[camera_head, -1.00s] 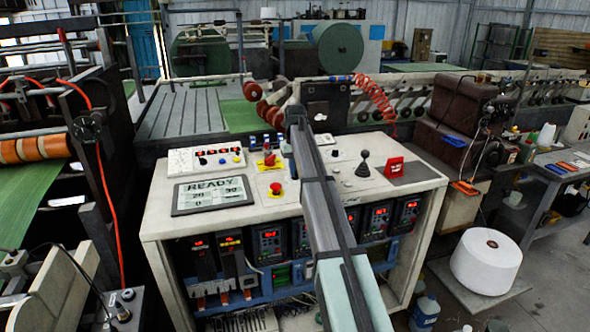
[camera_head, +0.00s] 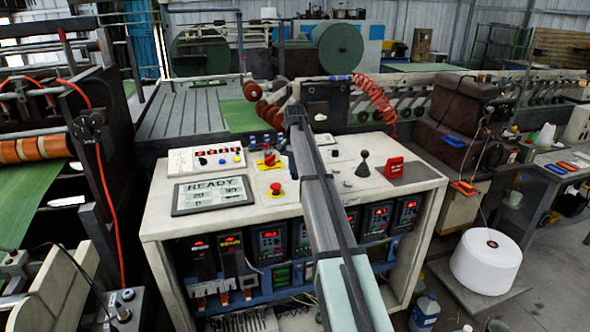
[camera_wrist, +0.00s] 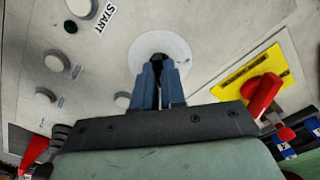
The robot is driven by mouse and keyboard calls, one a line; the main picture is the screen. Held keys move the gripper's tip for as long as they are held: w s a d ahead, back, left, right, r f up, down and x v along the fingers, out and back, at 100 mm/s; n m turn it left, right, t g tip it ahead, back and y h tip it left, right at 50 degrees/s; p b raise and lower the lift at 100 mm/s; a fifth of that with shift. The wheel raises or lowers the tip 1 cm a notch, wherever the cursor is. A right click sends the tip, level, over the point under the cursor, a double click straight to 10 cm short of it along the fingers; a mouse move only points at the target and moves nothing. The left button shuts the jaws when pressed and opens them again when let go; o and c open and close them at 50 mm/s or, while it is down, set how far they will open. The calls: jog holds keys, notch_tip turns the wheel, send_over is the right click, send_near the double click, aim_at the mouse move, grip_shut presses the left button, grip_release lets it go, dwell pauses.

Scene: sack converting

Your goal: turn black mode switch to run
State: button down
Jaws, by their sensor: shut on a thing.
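In the wrist view, a round white dial plate (camera_wrist: 176,46) lies on the pale console top. My gripper (camera_wrist: 160,72) reaches down over this plate, its two blue-grey fingers shut on the black mode switch. The switch's knob is almost wholly hidden between the fingers, so I cannot tell which way it points. In the head view, my arm covers the gripper and the switch. The console (camera_head: 160,222) carries them on its top.
A yellow plate with a red handle (camera_wrist: 264,92) is close to the right of my gripper. White buttons (camera_wrist: 55,62) and a START label lie to the left. The head view shows a READY display (camera_head: 212,193), a red mushroom button (camera_head: 276,188) and a black lever (camera_head: 362,166).

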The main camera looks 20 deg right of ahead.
jog(key=shift+m, duration=0.6)
jog(key=c, duration=1.2)
grip_release()
jog(key=shift+r, duration=0.15)
notch_tip(320, 180, up, 14)
jog(key=shift+f, duration=0.2)
